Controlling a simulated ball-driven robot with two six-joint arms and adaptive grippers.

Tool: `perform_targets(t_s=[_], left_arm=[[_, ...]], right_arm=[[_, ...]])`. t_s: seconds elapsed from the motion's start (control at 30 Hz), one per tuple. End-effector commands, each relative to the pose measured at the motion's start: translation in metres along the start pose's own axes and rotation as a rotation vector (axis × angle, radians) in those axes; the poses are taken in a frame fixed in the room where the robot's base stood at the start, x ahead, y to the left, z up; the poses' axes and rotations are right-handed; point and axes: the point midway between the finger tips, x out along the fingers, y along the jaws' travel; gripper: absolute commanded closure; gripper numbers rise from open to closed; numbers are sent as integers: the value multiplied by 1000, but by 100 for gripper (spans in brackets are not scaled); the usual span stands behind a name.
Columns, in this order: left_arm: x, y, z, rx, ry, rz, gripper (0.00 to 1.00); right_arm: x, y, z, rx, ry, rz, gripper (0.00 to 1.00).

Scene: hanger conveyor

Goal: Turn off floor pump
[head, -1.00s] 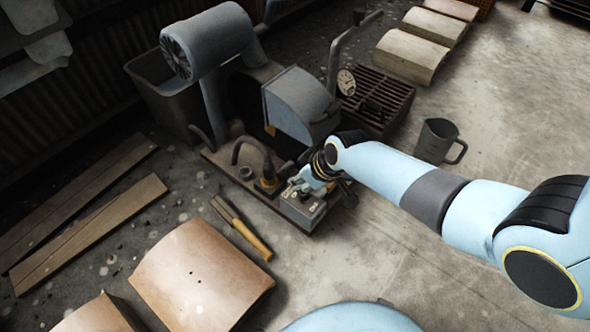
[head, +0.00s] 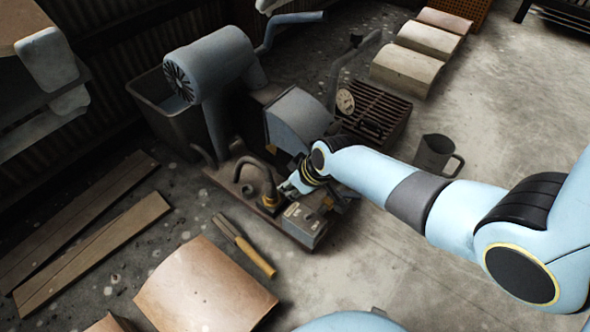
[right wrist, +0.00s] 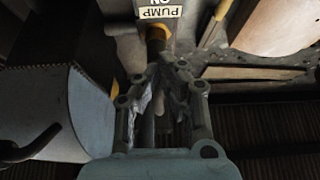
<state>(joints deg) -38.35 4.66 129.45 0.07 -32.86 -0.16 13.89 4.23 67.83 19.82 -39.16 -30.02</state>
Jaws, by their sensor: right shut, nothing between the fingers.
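The floor pump has a blue motor housing (head: 205,62) and a rusty base on the floor. Its grey control box (head: 305,222) sits at the near end of the base, with small controls on top that are too small to read. My right gripper (head: 290,186) is shut and empty, just above the far left edge of the box. Contact cannot be told. In the right wrist view the shut fingers (right wrist: 166,72) point toward an upside-down label plate (right wrist: 158,10) with PUMP and ON on it. The switch position cannot be made out. My left gripper is not in view.
A rusty grate (head: 376,110) and a metal jug (head: 435,155) are to the right. Planks (head: 95,250) and a yellow-handled tool (head: 245,245) lie left.

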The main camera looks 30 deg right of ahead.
Motion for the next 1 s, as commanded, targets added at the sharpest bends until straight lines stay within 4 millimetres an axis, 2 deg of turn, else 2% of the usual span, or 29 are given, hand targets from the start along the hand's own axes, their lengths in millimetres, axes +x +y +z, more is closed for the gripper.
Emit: perform_targets(t_s=[0.03, 0.1, 0.3, 0.4, 0.6, 1.0], left_arm=[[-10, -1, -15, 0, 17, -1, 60], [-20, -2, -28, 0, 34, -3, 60], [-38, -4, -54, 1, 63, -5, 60], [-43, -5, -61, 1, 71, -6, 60], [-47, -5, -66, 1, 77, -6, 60], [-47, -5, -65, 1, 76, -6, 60]], right_arm=[[-17, 1, -3, -1, 3, 3, 100], [-35, 2, 0, -2, 6, 3, 100], [-74, 1, 13, -2, 6, 3, 100], [-87, 1, 18, -1, 5, 2, 100], [-97, 0, 25, -1, 2, 1, 100], [-97, 0, 27, 0, 1, 1, 100]])
